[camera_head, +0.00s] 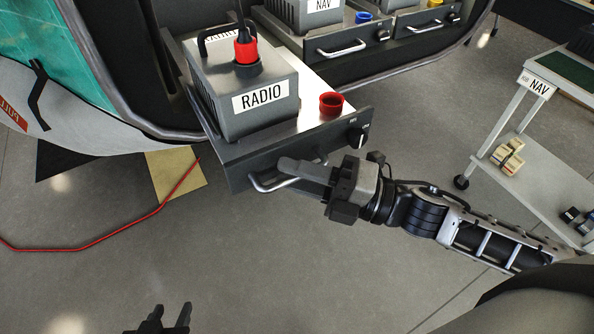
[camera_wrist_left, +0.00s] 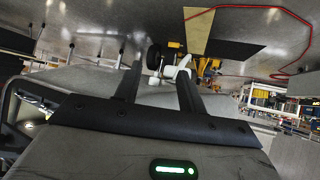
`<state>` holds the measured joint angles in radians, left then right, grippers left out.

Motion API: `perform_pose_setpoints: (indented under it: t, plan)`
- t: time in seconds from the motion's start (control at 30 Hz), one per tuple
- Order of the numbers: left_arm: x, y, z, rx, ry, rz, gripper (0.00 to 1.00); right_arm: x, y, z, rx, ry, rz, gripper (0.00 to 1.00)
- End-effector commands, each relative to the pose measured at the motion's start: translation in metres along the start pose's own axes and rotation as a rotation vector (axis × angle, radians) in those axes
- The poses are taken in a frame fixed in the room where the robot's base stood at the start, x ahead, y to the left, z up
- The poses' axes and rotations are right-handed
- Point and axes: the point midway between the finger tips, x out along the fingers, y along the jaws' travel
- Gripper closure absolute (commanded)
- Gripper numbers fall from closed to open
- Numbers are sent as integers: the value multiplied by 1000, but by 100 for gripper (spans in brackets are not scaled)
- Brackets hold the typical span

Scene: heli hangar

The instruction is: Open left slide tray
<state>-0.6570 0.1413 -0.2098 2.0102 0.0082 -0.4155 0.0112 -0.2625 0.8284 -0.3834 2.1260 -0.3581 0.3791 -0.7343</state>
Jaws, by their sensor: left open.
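The left slide tray (camera_head: 312,139) juts out from the aircraft bay and carries a grey RADIO box (camera_head: 243,100). Its bar handle (camera_head: 266,184) is on the dark front face. My right gripper (camera_head: 296,169) is at this handle, with a finger lying across the bar. The other finger is hidden, so its grip on the bar is unclear. My left gripper (camera_head: 164,319) is low at the bottom edge, apart from the tray. In the left wrist view its fingers (camera_wrist_left: 158,85) are spread with nothing held between them.
A red cap (camera_head: 331,104) and a black knob (camera_head: 357,138) are on the left tray. A NAV tray (camera_head: 345,64) is behind to the right. A white cart (camera_head: 540,150) stands at the right. A red cable (camera_head: 110,238) crosses the floor. Floor before the tray is clear.

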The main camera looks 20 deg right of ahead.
Motion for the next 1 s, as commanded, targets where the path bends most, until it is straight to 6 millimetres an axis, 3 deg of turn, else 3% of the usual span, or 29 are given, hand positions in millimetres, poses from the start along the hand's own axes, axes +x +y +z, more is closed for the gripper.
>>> perform_pose_setpoints:
  t: [0.53,1.0]
  plan:
    - [0,0,4,1,-5,1,60,-7,-2,0,1,-3,-3,68]
    - [4,2,2,1,12,7,60,-88,-2,0,5,-4,-7,68]
